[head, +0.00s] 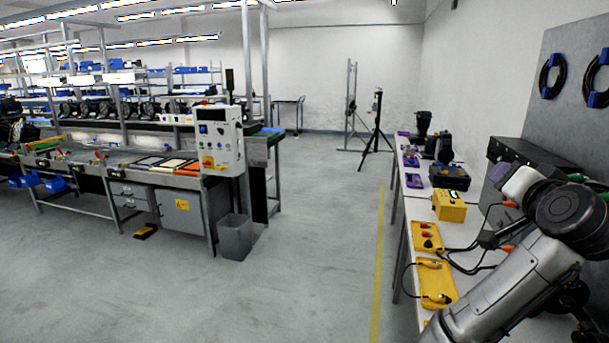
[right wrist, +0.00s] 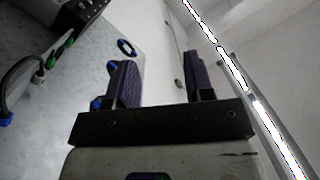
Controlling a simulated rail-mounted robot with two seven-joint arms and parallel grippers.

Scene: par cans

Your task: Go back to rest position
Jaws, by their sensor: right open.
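My right arm comes up from the lower right of the head view, in front of the long bench (head: 405,225) with the yellow trays. The right gripper's fingers cannot be made out clearly there. In the right wrist view my right gripper (right wrist: 160,82) shows two dark, ribbed fingers standing well apart, with nothing between them. Behind them is a pale wall, with a grey panel to the left. My left gripper is in neither view.
On the bench are a yellow box (head: 449,205), a yellow tray (head: 436,284) with a cable, and a dark case (head: 450,177). A grey panel (head: 567,95) with hung cables stands at right. A workbench with a control box (head: 219,140) and grey bin (head: 235,238) stands left. The middle floor is clear.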

